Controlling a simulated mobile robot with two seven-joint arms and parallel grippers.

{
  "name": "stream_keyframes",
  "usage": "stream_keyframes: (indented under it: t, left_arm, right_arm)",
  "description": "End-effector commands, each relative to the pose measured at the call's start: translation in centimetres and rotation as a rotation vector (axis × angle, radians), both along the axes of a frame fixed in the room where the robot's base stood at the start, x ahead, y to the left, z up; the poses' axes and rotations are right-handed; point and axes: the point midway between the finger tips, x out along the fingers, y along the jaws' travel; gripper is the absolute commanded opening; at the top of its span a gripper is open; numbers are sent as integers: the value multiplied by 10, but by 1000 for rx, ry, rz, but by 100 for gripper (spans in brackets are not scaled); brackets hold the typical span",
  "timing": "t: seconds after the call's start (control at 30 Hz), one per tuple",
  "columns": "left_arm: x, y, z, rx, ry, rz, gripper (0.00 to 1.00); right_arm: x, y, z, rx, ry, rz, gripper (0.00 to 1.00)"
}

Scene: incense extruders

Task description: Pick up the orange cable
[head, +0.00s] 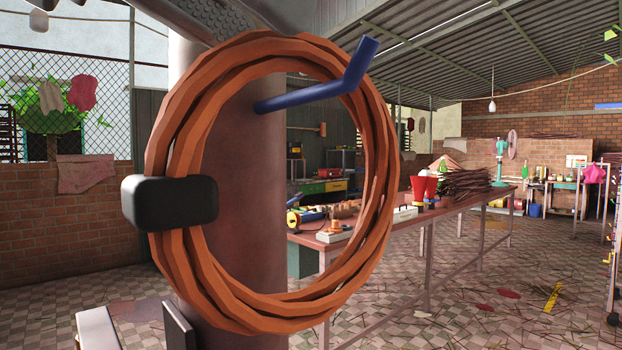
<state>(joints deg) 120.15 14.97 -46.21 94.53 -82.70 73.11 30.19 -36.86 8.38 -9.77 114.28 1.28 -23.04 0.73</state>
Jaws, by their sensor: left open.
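The orange cable (372,190) is a thick coil that hangs upright in front of a pinkish column (245,180). A black band (170,203) wraps the left side of the coil. A bent blue hook (318,90) sticks out from the column through the upper right of the ring. My left gripper (140,330) shows at the bottom left edge, below the black band. Its two fingers are apart, with nothing visible between them, and they do not seem to touch the cable. My right gripper is not in view.
A long worktable (400,222) behind the coil holds tools, red cups (424,187) and a pile of dark sticks (470,184). A green fan (500,160) stands farther back. The tiled floor at right has scattered sticks. A brick wall and wire fence (105,95) are at left.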

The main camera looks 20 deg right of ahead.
Motion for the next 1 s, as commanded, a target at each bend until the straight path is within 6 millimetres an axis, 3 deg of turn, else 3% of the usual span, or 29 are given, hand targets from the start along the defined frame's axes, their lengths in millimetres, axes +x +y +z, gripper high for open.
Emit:
stream_keyframes:
  t: [0.3,0.63,0.77,1.0]
  left_arm:
    - [16,-39,-14,1,4,-3,44]
    - [18,-46,-18,-2,3,-3,44]
    - [18,-46,-18,-2,3,-3,2]
    - [18,-46,-18,-1,2,-3,0]
  right_arm:
    - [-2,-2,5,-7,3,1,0]
    - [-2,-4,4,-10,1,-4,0]
    - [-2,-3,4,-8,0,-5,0]
    - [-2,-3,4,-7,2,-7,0]
